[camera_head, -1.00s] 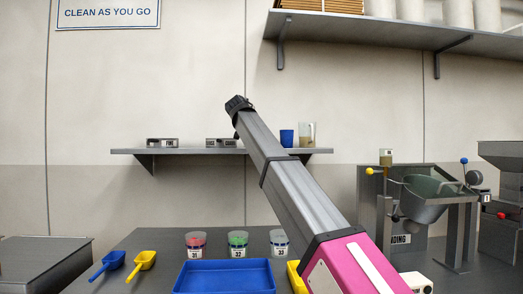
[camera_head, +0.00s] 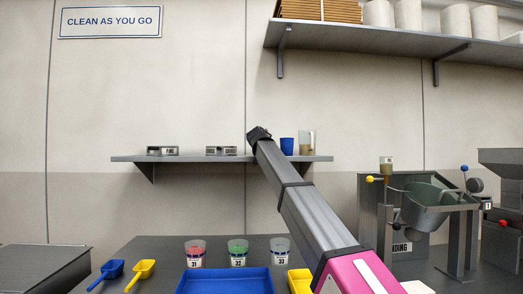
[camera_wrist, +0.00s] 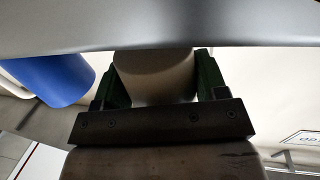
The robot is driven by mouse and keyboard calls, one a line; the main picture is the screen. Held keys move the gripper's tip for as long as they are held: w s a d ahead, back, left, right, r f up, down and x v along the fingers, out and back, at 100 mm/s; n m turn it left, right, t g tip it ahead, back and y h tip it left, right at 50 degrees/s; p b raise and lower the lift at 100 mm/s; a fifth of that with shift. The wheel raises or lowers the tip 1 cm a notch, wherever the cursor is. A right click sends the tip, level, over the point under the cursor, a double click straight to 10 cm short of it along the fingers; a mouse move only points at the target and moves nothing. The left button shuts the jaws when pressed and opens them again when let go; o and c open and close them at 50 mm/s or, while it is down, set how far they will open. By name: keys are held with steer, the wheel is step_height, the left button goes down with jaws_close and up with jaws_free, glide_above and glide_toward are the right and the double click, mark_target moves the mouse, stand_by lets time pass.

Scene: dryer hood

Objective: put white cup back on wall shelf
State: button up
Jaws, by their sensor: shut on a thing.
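In the wrist view, the white cup (camera_wrist: 153,84) is between the two green fingers of my gripper (camera_wrist: 160,62), which are shut on it. A grey surface across the top of that view covers part of the cup; I cannot tell whether the cup touches it. In the head view, the end of my arm is at the wall shelf (camera_head: 190,158), between a small labelled box and the blue cup. My fingers and the white cup are hidden there.
The blue cup (camera_head: 287,146) and a clear jug (camera_head: 306,143) stand right of my arm's end; the blue cup (camera_wrist: 52,80) is close left in the wrist view. Labelled boxes (camera_head: 221,151) stand left. A higher shelf (camera_head: 400,40) is above. Several containers and a blue tray (camera_head: 225,282) are below.

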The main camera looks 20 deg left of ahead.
steer(key=shift+f, duration=1.7)
steer(key=shift+f, duration=0.1)
steer(key=o, duration=1)
steer(key=shift+s, duration=0.15)
steer(key=v, duration=1.1)
steer(key=shift+s+d, duration=0.1)
steer(key=shift+s, duration=0.25)
